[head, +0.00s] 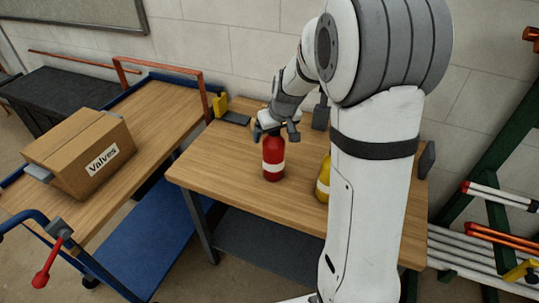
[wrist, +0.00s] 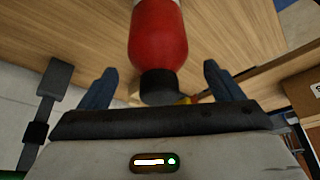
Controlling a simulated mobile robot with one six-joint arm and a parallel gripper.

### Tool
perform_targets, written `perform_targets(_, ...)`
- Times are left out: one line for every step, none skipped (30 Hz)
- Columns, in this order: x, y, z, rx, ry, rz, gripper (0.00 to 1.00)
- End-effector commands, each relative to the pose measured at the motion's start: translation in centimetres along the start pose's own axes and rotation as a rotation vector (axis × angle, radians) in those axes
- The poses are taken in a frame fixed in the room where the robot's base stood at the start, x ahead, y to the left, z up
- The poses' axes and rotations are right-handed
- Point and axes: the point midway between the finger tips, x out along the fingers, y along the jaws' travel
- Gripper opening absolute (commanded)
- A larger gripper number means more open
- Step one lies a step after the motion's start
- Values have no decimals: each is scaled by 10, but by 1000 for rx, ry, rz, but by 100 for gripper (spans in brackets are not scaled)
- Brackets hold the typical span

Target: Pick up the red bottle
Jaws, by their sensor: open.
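The red bottle (head: 273,158) with a white band stands upright on the wooden workbench (head: 220,170). In the wrist view the red bottle (wrist: 158,38) shows at the top middle, with its dark cap (wrist: 158,86) between the two blue fingers. My gripper (head: 276,130) is at the bottle's top, just above its red body in the head view. It is open, and its fingers (wrist: 156,88) stand apart on either side of the cap with a gap on each side. The bottle's cap is hidden by the gripper in the head view.
A yellow bottle (head: 323,180) stands right of the red one, partly behind my arm. A cardboard box (head: 82,152) labelled Valves sits on a blue cart at left. A yellow object (head: 220,104) is at the bench's back left. The bench's front left is clear.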

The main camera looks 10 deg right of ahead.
Motion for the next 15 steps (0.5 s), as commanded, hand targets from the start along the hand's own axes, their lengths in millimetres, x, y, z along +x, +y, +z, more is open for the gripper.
perform_targets(7, 1, 0, 1, -3, 0, 87)
perform_targets(12, 1, 0, 1, -3, -1, 87)
perform_targets(17, 1, 0, 2, -3, -1, 87)
perform_targets(20, 1, 0, 2, -2, -1, 87)
perform_targets(23, 1, 0, 1, -2, 0, 87)
perform_targets(25, 1, 0, 1, -1, 0, 87)
perform_targets(26, 1, 0, 1, -1, 0, 87)
perform_targets(27, 1, 0, 1, 0, 0, 87)
perform_targets(28, 1, 0, 0, 1, 0, 87)
perform_targets(28, 1, 0, 0, 1, 0, 87)
perform_targets(28, 1, 0, 1, 1, 1, 87)
perform_targets(28, 2, 0, 1, 1, 1, 87)
perform_targets(28, 2, 0, 1, 1, 1, 87)
perform_targets(28, 2, 0, 1, 1, 1, 87)
perform_targets(28, 2, 0, 1, 1, 1, 84)
